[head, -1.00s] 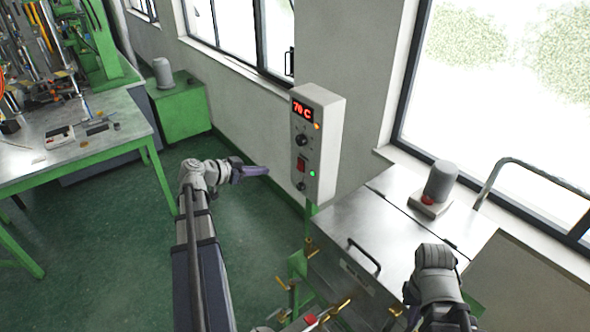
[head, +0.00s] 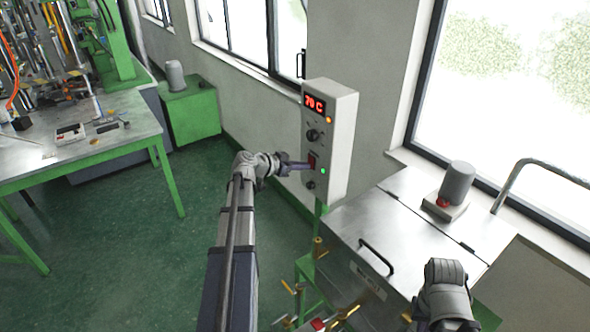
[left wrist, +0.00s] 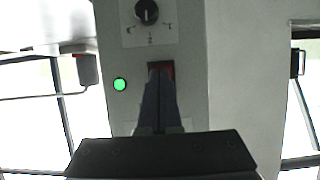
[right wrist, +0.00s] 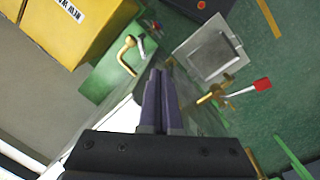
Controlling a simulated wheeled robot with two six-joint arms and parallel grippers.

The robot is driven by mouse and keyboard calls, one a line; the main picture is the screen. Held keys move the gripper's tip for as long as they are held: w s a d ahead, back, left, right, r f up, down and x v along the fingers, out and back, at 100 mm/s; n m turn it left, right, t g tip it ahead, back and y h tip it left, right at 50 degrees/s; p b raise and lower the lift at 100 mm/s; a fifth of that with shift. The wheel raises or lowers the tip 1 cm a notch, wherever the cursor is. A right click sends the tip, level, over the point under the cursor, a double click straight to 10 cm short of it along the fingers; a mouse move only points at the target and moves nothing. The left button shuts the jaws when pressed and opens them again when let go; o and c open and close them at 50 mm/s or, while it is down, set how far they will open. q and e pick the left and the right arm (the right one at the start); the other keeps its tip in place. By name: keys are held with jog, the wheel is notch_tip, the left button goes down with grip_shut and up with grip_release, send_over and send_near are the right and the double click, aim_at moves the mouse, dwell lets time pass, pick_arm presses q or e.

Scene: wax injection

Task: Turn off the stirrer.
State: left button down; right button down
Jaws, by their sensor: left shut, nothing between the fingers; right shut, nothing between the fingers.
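The stirrer's control box (head: 342,150) is a white upright panel with a red "70 C" display (head: 315,104), a black knob (head: 312,135), a red rocker switch (head: 313,159) and a lit green lamp (head: 323,171). My left gripper (head: 305,166) is shut and empty, with its tips at the red switch. In the left wrist view the shut fingers (left wrist: 160,78) cover most of the switch (left wrist: 168,68); I cannot tell whether they touch it. The green lamp (left wrist: 120,85) glows there too. My right gripper (right wrist: 157,78) is shut and empty, low by the tank's front.
A steel tank lid (head: 390,225) with a handle (head: 376,257) lies right of the box, with a grey motor (head: 457,184) on it. Brass valves (head: 318,248) stand below. A green-framed workbench (head: 100,150) is at the left. Floor between is clear.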

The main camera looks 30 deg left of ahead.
dwell(0.4)
jog(key=shift+f, duration=0.2)
jog(key=shift+r, duration=0.1)
